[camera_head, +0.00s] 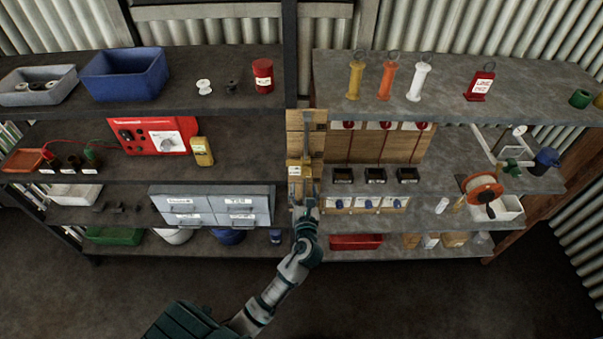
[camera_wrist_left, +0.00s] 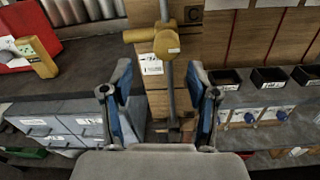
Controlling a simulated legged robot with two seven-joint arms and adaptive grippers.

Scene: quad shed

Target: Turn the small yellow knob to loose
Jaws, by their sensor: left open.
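A yellow fitting (camera_head: 299,169) sits on a wooden board on the post between the two shelf units. In the left wrist view its round yellow knob (camera_wrist_left: 166,44) faces me, with a yellow bar running out to the left. A thin grey rod (camera_wrist_left: 167,90) runs down past it, and a small white label (camera_wrist_left: 152,65) is below left. My left gripper (camera_wrist_left: 160,75) is open and empty, with blue-padded fingers on either side of the rod's lower part, below the knob. In the head view the left gripper (camera_head: 304,197) is just under the fitting. My right gripper is not in view.
Grey drawers (camera_head: 212,206) stand left of the gripper. Black bins (camera_head: 375,175) and blue knobs (camera_head: 369,203) are close on the right. A red panel (camera_head: 153,137) and a yellow meter (camera_head: 202,151) are farther left. The floor in front is clear.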

